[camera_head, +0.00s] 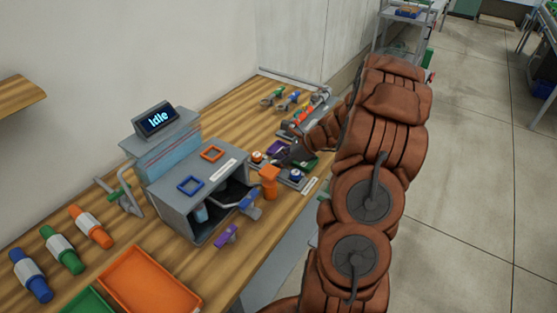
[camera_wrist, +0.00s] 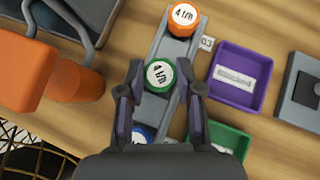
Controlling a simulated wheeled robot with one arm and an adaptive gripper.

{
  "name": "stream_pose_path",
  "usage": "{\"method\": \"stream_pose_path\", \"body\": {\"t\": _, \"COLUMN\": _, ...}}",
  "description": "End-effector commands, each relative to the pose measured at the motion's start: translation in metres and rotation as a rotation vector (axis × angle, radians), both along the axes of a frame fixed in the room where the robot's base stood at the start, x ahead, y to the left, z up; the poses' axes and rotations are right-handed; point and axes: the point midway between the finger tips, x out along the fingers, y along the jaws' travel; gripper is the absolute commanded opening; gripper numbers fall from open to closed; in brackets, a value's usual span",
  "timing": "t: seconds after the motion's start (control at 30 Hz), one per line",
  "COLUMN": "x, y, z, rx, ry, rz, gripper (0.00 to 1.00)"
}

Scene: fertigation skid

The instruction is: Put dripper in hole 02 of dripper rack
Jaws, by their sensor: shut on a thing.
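The grey dripper rack (camera_wrist: 178,50) runs up the wrist view. An orange dripper marked "4 l/h" (camera_wrist: 183,18) stands in it at the far end, near a label "03" (camera_wrist: 207,43). A green dripper marked "4 l/h" (camera_wrist: 160,75) is between the fingers of my gripper (camera_wrist: 158,88), which is shut on it. It is over the middle of the rack; I cannot tell whether it is seated or held above. A blue dripper (camera_wrist: 143,133) shows at the near end, partly hidden by my gripper. In the head view the orange dripper (camera_head: 257,157) and blue dripper (camera_head: 297,175) show.
A purple tray (camera_wrist: 262,75) with a label and a green tray (camera_wrist: 240,140) lie right of the rack. An orange object (camera_wrist: 30,75) stands close on the left. A grey machine (camera_head: 180,190) with an "Idle" display (camera_head: 157,119) stands left on the wooden bench.

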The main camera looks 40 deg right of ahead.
Motion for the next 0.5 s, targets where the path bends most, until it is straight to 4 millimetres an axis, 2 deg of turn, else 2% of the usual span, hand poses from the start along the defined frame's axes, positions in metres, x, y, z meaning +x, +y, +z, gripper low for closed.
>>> {"method": "stream_pose_path", "body": {"t": 0.03, "x": 0.0000, "y": 0.0002, "z": -0.0012, "rx": 0.000, "ry": 0.000, "rz": 0.000, "gripper": 0.36}}
{"method": "stream_pose_path", "body": {"t": 0.27, "x": -0.0001, "y": -0.0001, "z": -0.0009, "rx": 0.000, "ry": 0.000, "rz": 0.000, "gripper": 0.60}}
{"method": "stream_pose_path", "body": {"t": 0.5, "x": -0.0001, "y": -0.0001, "z": -0.0007, "rx": 0.000, "ry": 0.000, "rz": 0.000, "gripper": 0.60}}
